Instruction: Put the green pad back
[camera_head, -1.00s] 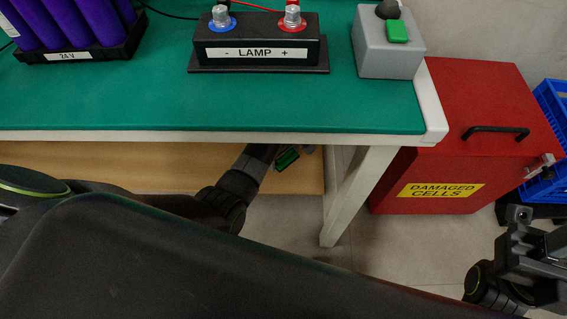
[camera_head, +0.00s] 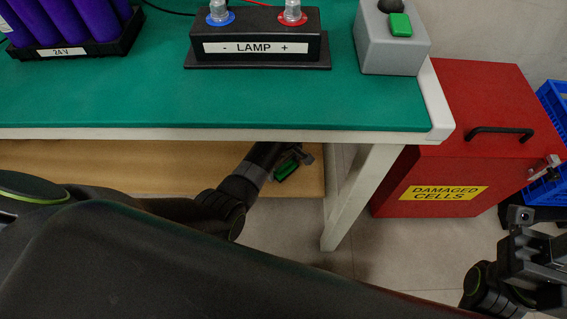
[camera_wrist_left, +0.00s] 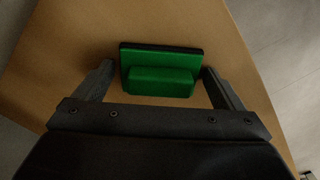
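The green pad (camera_head: 286,171) shows under the front edge of the bench in the head view, with a wooden lower shelf behind it. In the left wrist view the pad (camera_wrist_left: 160,78) has a raised green block on a green plate with a dark edge. My left gripper (camera_wrist_left: 158,72) has one finger on each side of it, the pad filling nearly all the space between. It looks shut on the pad, though finger contact is hard to see. My right gripper (camera_head: 527,240) is at the right edge of the head view; its fingers cannot be made out.
The wooden shelf (camera_head: 130,165) lies below the green bench top (camera_head: 230,107). A white bench leg (camera_head: 352,200) stands right of the pad. A red box (camera_head: 460,160) labelled DAMAGED CELLS is on the floor. The LAMP block (camera_head: 300,50) and grey button box (camera_head: 390,50) stand on the bench.

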